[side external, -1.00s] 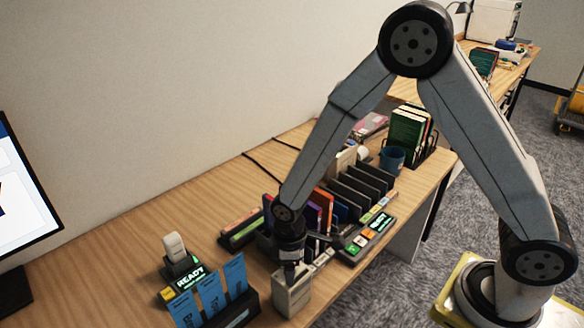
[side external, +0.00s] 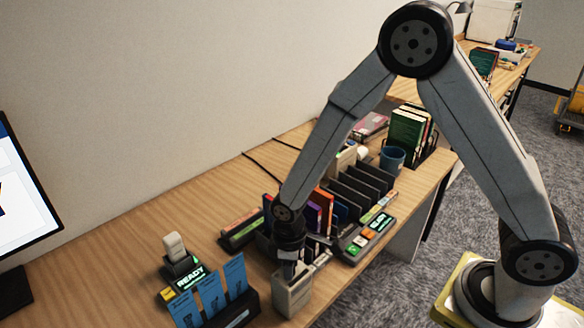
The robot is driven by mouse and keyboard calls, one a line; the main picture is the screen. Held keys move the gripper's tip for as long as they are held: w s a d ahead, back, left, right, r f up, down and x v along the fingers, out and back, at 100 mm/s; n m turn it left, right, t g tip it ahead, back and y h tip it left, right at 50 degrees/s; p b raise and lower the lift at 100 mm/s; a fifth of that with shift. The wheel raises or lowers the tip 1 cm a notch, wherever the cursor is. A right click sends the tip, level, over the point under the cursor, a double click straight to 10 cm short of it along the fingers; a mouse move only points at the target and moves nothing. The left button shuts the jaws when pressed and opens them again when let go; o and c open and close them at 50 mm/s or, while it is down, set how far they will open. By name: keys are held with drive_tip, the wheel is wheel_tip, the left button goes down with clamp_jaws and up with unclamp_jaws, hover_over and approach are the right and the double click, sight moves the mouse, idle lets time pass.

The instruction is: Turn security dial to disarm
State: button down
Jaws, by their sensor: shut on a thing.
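A small beige-grey box (side external: 292,300) stands near the front edge of the desk, and I take it to be the security dial unit. My gripper (side external: 290,275) points down at its top, with the fingers at its upper face. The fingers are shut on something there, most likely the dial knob. The knob itself is hidden by the fingers and too small to make out, so its angle cannot be read.
Left of the box stands a holder with blue cards (side external: 212,290) and a device with a green READY screen (side external: 188,280). Behind are a rack of dark slots (side external: 360,190) and a second lit panel (side external: 368,240). A blue mug (side external: 392,159) and books (side external: 408,135) stand farther back.

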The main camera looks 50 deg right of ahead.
drive_tip(key=m, duration=1.5)
drive_tip(key=shift+m, duration=0.4)
drive_tip(key=m, duration=0.4)
drive_tip(key=shift+m, duration=0.4)
drive_tip(key=shift+c, duration=1.8)
unclamp_jaws()
drive_tip(key=shift+r, duration=0.1)
